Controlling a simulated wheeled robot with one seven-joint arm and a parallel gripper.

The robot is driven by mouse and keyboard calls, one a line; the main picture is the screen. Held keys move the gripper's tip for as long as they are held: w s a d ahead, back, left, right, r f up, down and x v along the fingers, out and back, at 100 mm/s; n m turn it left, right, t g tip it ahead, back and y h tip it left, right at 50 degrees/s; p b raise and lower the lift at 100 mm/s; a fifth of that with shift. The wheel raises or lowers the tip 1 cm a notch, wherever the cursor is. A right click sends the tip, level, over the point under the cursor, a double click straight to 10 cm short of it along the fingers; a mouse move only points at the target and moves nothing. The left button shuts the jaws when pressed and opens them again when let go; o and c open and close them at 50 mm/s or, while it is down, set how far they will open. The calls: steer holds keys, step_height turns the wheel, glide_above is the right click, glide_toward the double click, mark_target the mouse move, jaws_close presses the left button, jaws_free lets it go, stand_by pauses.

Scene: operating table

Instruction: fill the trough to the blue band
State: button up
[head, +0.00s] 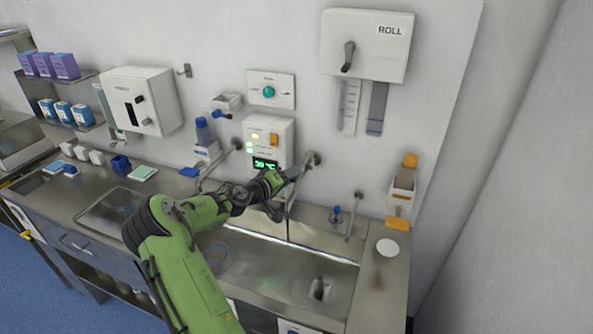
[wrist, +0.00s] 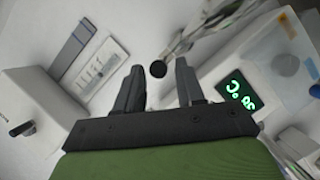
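The steel trough (head: 290,278) is set in the counter below my gripper. A bright line runs along its back edge; I cannot make out a clear blue band or a water level. A steel tap (head: 312,159) comes out of the wall above it, partly hidden by my gripper (head: 283,190). In the wrist view my gripper (wrist: 158,84) has its two dark fingers apart, with nothing held. A round black knob (wrist: 158,69) on a metal lever shows between and just beyond the fingertips; I cannot tell if they touch it.
A wall unit with a green temperature display (head: 265,163) is close behind my gripper. A ROLL dispenser (head: 366,45) hangs above right. An orange-topped bottle (head: 408,168) and a white disc (head: 387,248) are at the right. A small metal fitting (head: 319,289) is in the trough.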

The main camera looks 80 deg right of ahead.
steer(key=x, duration=0.3)
steer(key=shift+s+d+f, duration=0.1)
steer(key=shift+s+d, duration=0.05)
steer(key=shift+d, duration=0.15)
steer(key=shift+a, duration=0.1)
jaws_close()
